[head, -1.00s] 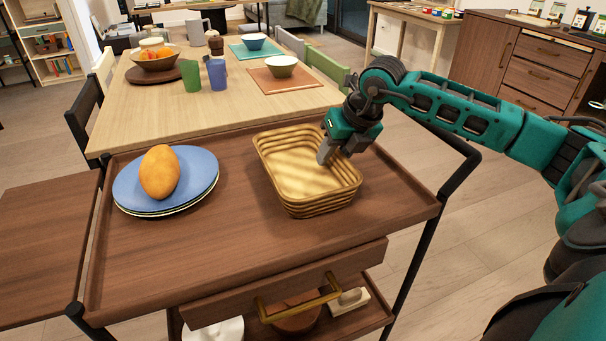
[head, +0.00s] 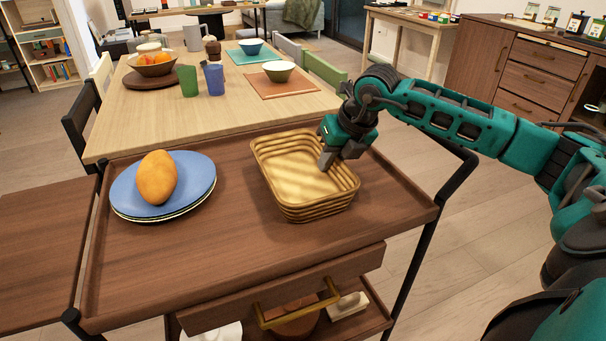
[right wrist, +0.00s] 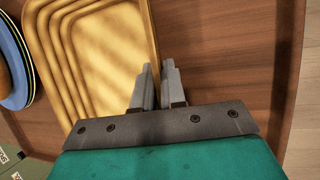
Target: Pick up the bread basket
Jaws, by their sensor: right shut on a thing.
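The bread basket (head: 290,205) is a yellow-tan, ribbed, rectangular open basket. It sits on the brown trolley top, right of the middle, and looks empty. My right gripper (head: 328,158) is at the basket's right rim, one finger inside and the other outside, shut on the wall. In the right wrist view, the gripper's fingers (right wrist: 155,88) pinch the wall of the basket (right wrist: 110,55). I cannot see any gap between the basket and the trolley top. My left gripper is not in view.
Bare trolley top lies between plates and basket.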

